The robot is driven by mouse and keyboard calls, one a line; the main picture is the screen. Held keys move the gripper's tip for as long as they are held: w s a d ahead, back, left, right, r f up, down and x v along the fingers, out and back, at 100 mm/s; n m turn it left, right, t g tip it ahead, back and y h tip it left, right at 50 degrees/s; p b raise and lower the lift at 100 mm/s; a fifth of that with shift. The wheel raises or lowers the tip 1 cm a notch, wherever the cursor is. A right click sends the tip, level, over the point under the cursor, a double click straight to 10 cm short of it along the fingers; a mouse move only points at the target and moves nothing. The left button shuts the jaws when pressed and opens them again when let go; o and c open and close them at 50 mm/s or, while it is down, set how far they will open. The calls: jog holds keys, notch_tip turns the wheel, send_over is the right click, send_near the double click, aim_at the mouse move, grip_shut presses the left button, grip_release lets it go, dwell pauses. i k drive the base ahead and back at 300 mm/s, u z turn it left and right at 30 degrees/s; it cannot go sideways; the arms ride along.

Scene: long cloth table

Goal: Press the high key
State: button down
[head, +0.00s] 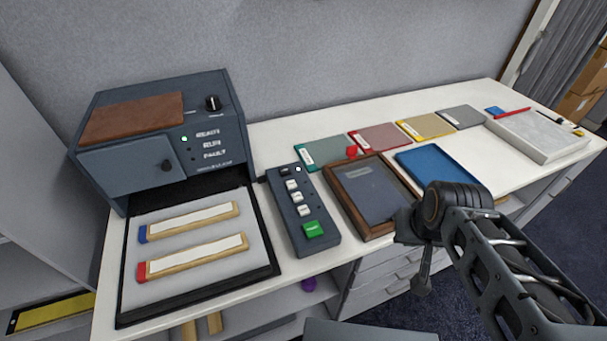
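A dark grey keypad (303,212) lies on the white table, just right of the machine. It has a column of small white keys (298,197), a dark key (284,171) at the top beside a small white round spot (298,169), and a large green key (313,230) at the near end. The key labels are too small to read, so I cannot tell which is the high key. My gripper (421,286) hangs near the table's front edge, right of the keypad and apart from it. Its fingers show too small and edge-on to tell open from shut.
A grey machine (165,125) with a lit green light stands left; its black-edged tray (200,290) holds two wooden-framed strips (190,221). A brown tray (345,208) and blue tray (440,166) lie right of the keypad. Coloured folders (379,137) line the back. A white slab (540,135) lies far right.

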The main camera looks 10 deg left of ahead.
aim_at(291, 185)
jog(key=u, duration=0.05)
jog(key=k, duration=0.5)
jog(key=u, duration=1.5)
jog(key=i, duration=0.5)
jog(key=z, duration=0.1)
